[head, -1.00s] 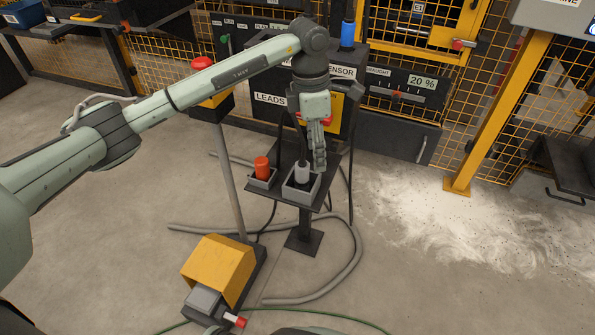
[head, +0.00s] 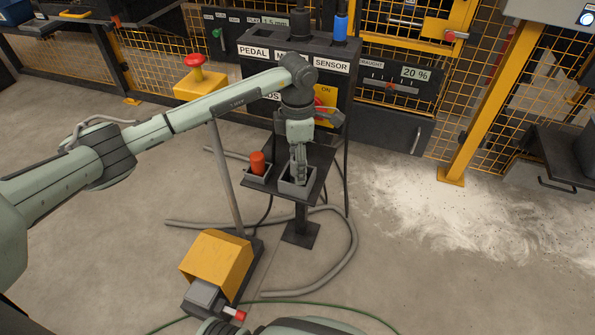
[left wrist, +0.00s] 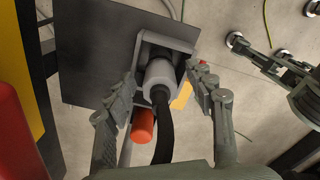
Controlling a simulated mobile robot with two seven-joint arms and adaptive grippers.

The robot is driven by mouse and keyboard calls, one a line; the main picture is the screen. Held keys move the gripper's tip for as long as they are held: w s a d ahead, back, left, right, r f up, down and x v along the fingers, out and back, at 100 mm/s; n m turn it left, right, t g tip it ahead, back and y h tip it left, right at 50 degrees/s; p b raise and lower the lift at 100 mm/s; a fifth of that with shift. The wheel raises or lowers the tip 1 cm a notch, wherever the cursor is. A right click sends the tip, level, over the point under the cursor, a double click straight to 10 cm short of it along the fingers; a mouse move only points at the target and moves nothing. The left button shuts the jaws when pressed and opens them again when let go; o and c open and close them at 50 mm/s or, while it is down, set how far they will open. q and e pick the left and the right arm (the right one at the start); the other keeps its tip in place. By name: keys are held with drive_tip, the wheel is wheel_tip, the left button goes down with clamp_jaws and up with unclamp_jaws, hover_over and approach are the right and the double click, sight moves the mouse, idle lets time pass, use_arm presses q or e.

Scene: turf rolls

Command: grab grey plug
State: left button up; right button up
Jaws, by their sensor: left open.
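The grey plug (left wrist: 158,75) stands in a grey square holder (left wrist: 150,40), with a black cable (left wrist: 163,130) running from it towards the wrist camera. My left gripper (left wrist: 160,88) is open, with one finger on each side of the plug; I cannot tell whether either finger touches it. In the head view, my left gripper (head: 298,180) points down into the grey holder (head: 284,187) and hides the plug.
The holder sits on a small dark stand (head: 318,160). An orange-red plug (head: 257,162) stands in a smaller holder to its left. Behind is a dark labelled box (head: 335,85) with black and blue plugs on top. A yellow pedal (head: 217,262) and hoses lie on the floor.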

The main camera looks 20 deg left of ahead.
use_arm(q)
drive_tip(key=shift+c, duration=0.4)
clamp_jaws()
drive_tip(key=shift+r, duration=0.15)
